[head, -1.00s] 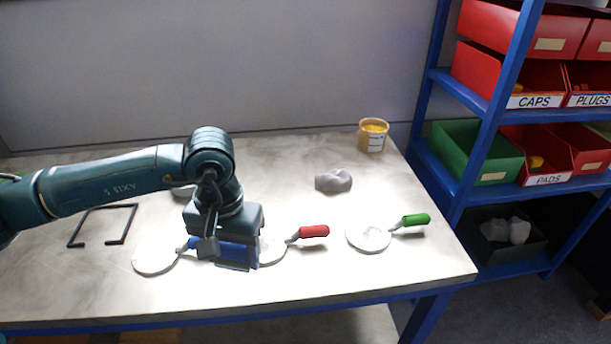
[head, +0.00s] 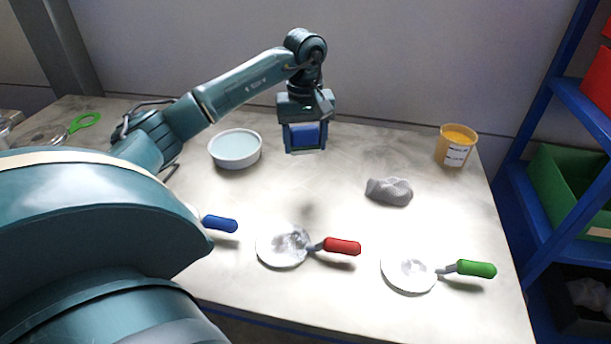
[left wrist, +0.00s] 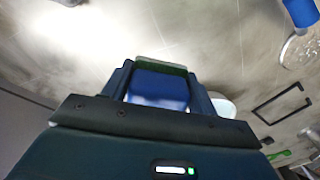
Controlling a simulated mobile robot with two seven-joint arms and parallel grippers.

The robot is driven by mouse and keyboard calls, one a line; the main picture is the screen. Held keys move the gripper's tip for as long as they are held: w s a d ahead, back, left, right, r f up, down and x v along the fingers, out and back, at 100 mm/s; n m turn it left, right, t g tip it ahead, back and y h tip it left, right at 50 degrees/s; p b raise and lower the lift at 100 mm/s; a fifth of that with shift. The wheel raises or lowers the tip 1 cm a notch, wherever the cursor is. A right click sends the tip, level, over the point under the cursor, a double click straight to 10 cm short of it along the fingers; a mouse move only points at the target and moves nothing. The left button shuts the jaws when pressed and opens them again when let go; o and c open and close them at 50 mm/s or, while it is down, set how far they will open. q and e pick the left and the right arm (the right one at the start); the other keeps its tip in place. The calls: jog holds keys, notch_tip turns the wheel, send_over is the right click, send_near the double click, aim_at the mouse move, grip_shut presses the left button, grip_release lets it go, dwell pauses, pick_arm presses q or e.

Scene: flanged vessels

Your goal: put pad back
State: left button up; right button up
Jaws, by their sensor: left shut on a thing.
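My left gripper (head: 305,148) is shut on a blue pad (head: 306,136) and holds it above the back middle of the table, right of a round dish (head: 235,160). In the left wrist view the pad (left wrist: 158,88) sits between the two fingers (left wrist: 160,75), with a green and whitish edge at its far end. My right gripper is not in view.
Round white tools with blue (head: 220,224), red (head: 342,246) and green (head: 477,269) handles lie along the front. A grey cloth (head: 389,191) and a yellow tub (head: 455,147) are at right. A blue shelf (head: 540,215) with bins stands beyond.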

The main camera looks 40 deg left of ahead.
pick_arm(q)
send_over(305, 183)
notch_tip(305, 183, down, 5)
jog(key=shift+r, duration=0.1)
notch_tip(305, 183, down, 4)
jog(key=shift+f+p, duration=0.15)
jog(key=shift+p, duration=0.25)
jog(key=shift+f, duration=0.3)
jog(key=o, duration=0.9)
jog(key=shift+o, duration=0.2)
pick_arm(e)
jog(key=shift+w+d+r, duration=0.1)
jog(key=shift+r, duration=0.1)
pick_arm(q)
jog(key=shift+r, duration=0.1)
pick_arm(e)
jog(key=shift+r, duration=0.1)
